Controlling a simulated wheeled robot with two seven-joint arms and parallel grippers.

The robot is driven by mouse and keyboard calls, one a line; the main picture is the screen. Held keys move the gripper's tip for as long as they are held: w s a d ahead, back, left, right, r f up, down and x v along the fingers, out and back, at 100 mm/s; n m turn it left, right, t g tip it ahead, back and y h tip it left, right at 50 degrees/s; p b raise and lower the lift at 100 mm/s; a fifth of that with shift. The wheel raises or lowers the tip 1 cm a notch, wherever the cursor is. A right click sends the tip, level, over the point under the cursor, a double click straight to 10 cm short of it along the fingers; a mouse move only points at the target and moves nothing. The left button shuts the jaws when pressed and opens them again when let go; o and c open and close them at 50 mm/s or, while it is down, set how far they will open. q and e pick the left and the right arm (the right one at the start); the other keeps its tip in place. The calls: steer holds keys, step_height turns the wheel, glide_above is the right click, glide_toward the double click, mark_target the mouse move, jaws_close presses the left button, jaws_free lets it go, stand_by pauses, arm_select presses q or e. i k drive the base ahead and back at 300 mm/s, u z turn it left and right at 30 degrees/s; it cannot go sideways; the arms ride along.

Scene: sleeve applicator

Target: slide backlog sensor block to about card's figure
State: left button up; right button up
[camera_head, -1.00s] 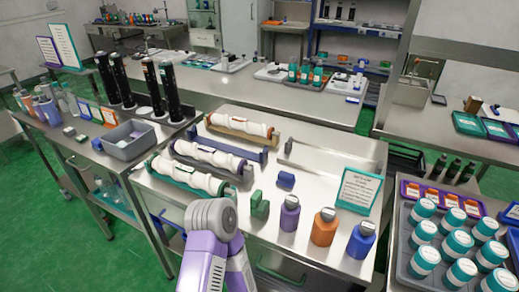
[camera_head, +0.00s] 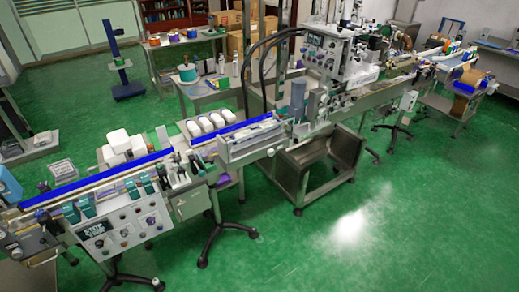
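The sleeve applicator line runs from lower left to upper right, with a blue conveyor strip (camera_head: 98,181) along its left part. Several small teal blocks (camera_head: 71,212) sit along the front rail at the left; I cannot tell whether one is the backlog sensor block. A control panel (camera_head: 122,232) with knobs and a lettered plate hangs below them. I cannot make out the card or its figure. Neither of my grippers is in view.
White containers (camera_head: 206,124) stand in a row behind the line. The tall applicator head (camera_head: 338,52) stands further right. A stool-like base with casters (camera_head: 229,231) stands on the floor below. Green floor (camera_head: 400,220) is open in front and to the right.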

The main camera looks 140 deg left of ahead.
mark_target(177, 160)
steer(key=u, duration=5.5)
